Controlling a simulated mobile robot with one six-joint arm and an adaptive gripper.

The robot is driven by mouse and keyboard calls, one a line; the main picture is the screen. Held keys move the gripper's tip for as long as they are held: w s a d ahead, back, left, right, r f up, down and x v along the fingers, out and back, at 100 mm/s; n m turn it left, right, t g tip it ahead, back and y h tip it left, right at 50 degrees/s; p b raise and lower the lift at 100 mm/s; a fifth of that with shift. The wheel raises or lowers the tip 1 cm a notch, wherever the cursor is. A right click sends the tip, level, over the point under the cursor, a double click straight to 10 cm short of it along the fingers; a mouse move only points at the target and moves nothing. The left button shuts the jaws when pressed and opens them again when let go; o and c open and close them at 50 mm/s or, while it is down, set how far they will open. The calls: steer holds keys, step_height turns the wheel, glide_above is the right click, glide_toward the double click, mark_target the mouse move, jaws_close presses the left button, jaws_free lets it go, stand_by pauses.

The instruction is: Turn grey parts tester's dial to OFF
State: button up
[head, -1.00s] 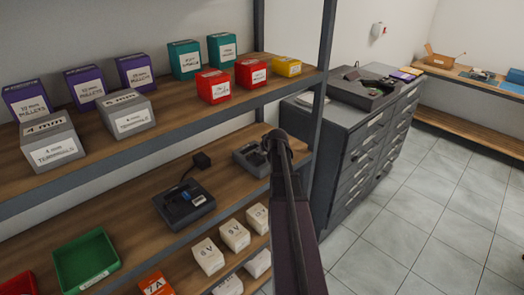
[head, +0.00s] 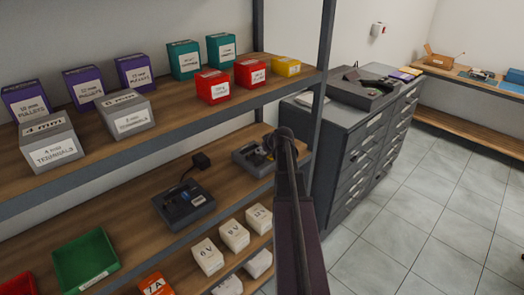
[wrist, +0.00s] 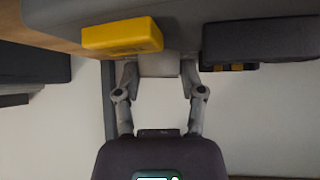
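The grey parts tester (head: 249,160) appears to be the grey device at the right end of the middle shelf, partly hidden by my arm. My gripper (head: 287,135) is beside its right side, with the fingers hard to make out there. In the wrist view my gripper (wrist: 160,68) has its two fingers apart, on either side of a pale grey block (wrist: 158,66) below a grey body (wrist: 175,30). I cannot tell whether the fingers touch the block or whether it is the dial. A yellow block (wrist: 122,36) is to its left. The dial's pointer and markings cannot be read.
A dark device with a blue part (head: 186,205) stands left on the same shelf. The rack post (head: 322,85) stands close to my arm. A grey drawer cabinet (head: 350,150) is behind; floor at right is clear.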

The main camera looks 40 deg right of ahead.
steer(key=o, duration=0.3)
steer(key=shift+o, duration=0.2)
stand_by(0.3)
steer(key=shift+r+p, duration=0.55)
steer(key=shift+r, duration=0.05)
steer(key=shift+r+p, duration=0.45)
steer(key=shift+p, duration=0.05)
steer(key=shift+s, duration=0.4)
steer(key=shift+s, duration=0.1)
